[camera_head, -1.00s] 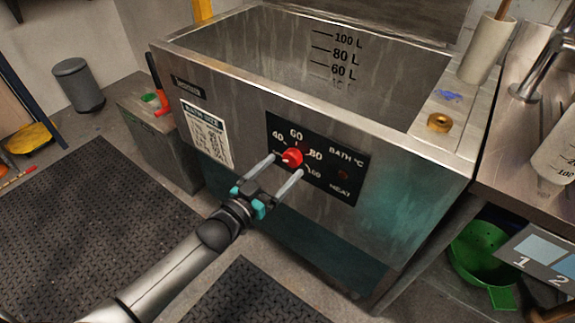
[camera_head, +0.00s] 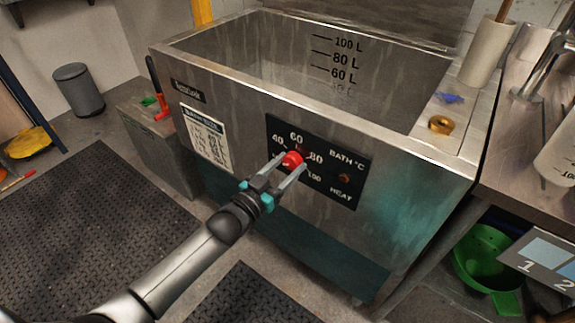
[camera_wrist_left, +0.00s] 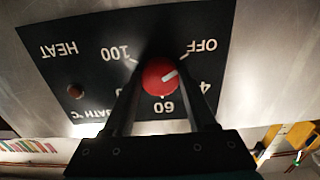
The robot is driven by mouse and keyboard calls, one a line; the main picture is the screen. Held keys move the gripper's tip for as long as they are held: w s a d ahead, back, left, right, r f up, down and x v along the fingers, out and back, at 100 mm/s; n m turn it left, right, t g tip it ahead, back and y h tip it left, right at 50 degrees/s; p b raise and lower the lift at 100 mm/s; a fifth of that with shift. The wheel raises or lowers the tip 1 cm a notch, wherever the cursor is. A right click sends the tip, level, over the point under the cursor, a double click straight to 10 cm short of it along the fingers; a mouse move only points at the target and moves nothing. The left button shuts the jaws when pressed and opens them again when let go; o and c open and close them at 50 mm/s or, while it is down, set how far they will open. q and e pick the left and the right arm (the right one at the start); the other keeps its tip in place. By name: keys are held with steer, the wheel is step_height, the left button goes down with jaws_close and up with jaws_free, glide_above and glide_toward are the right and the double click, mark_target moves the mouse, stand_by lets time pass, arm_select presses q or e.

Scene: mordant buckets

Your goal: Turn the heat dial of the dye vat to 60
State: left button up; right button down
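The dye vat (camera_head: 230,125) is a large steel tank with a black panel (camera_head: 335,185) on its front. The red heat dial (camera_head: 292,157) sits on this panel. It also shows in the left wrist view, where the dial (camera_wrist_left: 159,77) is seen upside down and its white pointer line lies between OFF and 40. My left gripper (camera_head: 293,162) has one finger on each side of the dial and looks shut on it. In the left wrist view, the gripper (camera_wrist_left: 161,85) fingers partly hide the panel markings. My right gripper is not in view.
A small indicator lamp (camera_head: 344,178) sits right of the dial. A brass ring (camera_head: 441,125) lies on the vat's right ledge. A green colander (camera_head: 485,260) is under the bench at right. A grey bin (camera_head: 78,90) stands at back left. Black mats (camera_head: 85,225) cover the floor.

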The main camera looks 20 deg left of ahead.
arm_select(q)
steer(key=c, duration=0.8)
